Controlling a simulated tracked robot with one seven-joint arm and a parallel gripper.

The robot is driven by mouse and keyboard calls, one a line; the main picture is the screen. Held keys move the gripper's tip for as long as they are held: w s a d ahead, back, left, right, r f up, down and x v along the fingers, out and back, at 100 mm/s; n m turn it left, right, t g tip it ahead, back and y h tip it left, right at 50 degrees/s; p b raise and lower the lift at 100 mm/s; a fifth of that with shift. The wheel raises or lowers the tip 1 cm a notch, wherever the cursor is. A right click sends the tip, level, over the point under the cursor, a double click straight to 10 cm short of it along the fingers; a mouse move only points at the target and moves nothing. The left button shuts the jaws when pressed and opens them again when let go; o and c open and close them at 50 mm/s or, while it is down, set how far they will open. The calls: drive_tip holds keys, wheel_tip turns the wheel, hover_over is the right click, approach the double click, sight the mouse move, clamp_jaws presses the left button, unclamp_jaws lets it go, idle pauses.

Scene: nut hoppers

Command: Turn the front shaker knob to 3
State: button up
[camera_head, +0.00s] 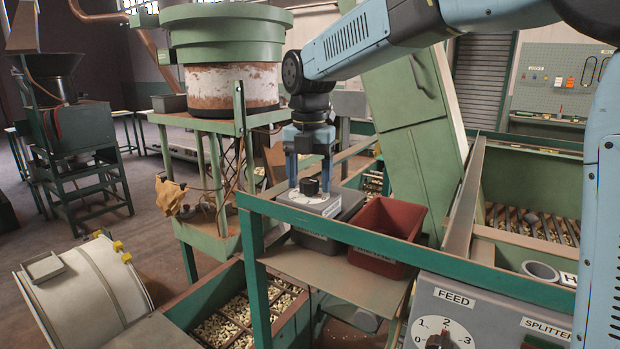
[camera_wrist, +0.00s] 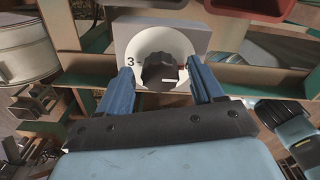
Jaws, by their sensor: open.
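The black shaker knob (camera_head: 309,186) sits on a white dial on top of a grey box (camera_head: 330,209) in the head view. My gripper (camera_head: 309,180) points down over it. In the wrist view the knob (camera_wrist: 167,72) stands between the two blue fingers of my gripper (camera_wrist: 166,84), which is open with a gap on each side. A "3" shows on the dial at the knob's left. Other dial numbers are hidden or unreadable.
A red bin (camera_head: 385,236) stands close right of the grey box. A green rail (camera_head: 400,252) runs in front. A separate FEED dial (camera_head: 441,332) is at the bottom right. A green bowl hopper (camera_head: 225,40) rises behind left.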

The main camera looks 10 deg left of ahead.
drive_tip(key=shift+f, duration=0.1)
drive_tip(key=shift+c, duration=0.2)
drive_tip(key=c, duration=1)
